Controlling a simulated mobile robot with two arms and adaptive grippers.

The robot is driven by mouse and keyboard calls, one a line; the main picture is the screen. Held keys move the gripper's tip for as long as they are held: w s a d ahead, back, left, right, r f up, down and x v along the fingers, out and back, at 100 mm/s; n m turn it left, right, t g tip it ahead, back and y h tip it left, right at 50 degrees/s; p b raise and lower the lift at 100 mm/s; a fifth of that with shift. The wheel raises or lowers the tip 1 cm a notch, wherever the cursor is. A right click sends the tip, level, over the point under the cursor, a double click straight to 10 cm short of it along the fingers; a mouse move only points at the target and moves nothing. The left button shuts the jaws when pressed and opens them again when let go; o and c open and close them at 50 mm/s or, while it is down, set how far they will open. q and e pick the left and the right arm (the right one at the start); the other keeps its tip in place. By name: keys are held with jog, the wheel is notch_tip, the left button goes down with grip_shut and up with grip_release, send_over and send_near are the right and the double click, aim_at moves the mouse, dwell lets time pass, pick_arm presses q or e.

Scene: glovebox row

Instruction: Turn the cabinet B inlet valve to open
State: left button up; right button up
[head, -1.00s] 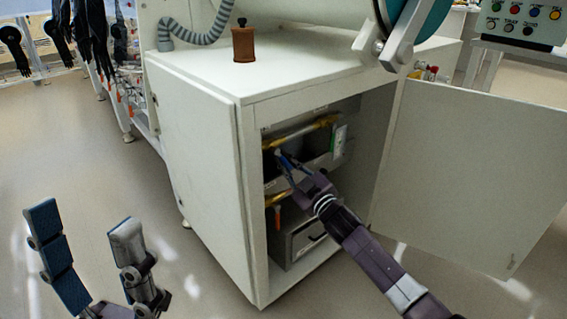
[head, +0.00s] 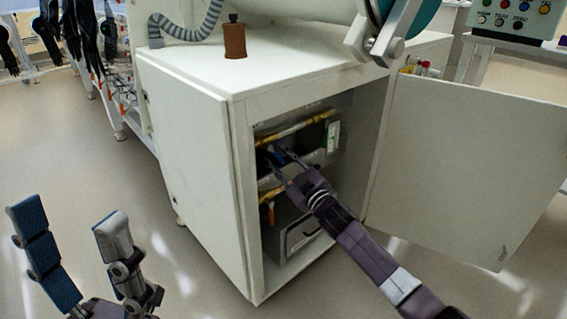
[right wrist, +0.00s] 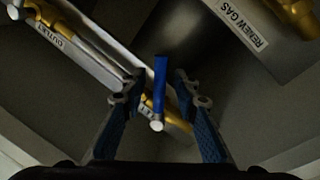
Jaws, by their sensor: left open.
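The cabinet (head: 190,160) stands in the middle of the head view with its door (head: 470,170) swung open to the right. Inside, brass pipes (head: 305,127) run along the back. My right gripper (head: 276,160) reaches into the cabinet. Its fingers are open on both sides of the blue handle, with gaps visible. My left gripper (head: 68,235) is open and empty at the lower left, away from the cabinet.
An orange handle (head: 270,213) hangs lower inside. A drawer box (head: 303,233) sits below. A brown bottle (head: 235,40) stands on top. Floor at left is clear.

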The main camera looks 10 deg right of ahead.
jog(key=v, duration=1.2)
